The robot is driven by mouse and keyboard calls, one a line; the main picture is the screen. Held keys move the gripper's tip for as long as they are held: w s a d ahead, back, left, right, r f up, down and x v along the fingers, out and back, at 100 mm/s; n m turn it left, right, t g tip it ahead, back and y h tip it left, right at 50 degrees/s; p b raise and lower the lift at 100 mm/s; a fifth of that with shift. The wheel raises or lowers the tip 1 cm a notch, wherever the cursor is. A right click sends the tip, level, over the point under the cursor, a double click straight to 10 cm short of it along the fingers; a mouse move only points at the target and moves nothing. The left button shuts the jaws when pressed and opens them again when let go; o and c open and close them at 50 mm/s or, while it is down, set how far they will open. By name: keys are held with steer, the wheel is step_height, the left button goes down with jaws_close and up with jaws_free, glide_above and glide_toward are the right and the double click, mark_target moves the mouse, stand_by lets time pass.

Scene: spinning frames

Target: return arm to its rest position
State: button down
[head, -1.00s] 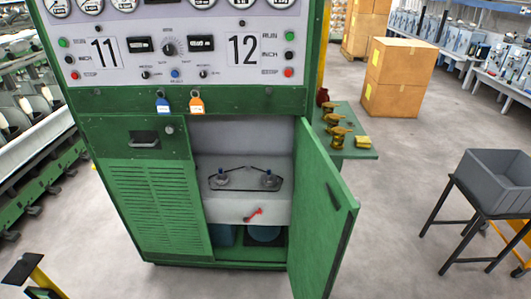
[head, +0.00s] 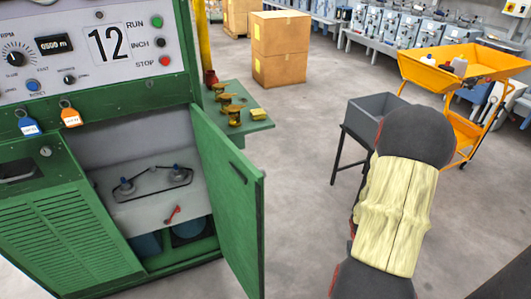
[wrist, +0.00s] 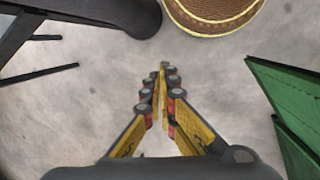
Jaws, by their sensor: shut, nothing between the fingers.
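My arm (head: 395,210), with a pale yellow cover between dark joints, shows at the right of the head view. My gripper is out of the head view. In the wrist view my gripper (wrist: 163,72) is shut and empty, its yellow and black fingers together over bare grey floor. Nothing touches the fingers.
A green machine (head: 60,190) stands at left with its door (head: 232,200) open. Beside it are a green shelf (head: 258,126), cardboard boxes (head: 280,50), a grey bin (head: 368,125) on a stand and an orange cart (head: 425,72). A brown round object (wrist: 212,15) shows in the wrist view.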

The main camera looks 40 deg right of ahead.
steer(key=w+a+r+n+t, duration=0.1)
steer(key=w+a+r, duration=0.45)
steer(key=r, duration=0.35)
steer(key=w+a+r+n, duration=0.1)
steer(key=w+a+r, duration=0.3)
steer(key=a+r, duration=0.4)
steer(key=w+a+r+n+t, duration=0.2)
steer(key=a+r+n+t, duration=0.1)
steer(key=a+r, duration=0.7)
steer(key=w+a+r+n+t, duration=0.2)
steer(key=a+r+n+t, duration=0.1)
steer(key=a+r, duration=0.7)
steer(key=shift+w+a+r+t, duration=0.15)
steer(key=shift+w+a+t, duration=0.2)
steer(key=shift+a+t, duration=0.35)
steer(key=shift+a, duration=0.1)
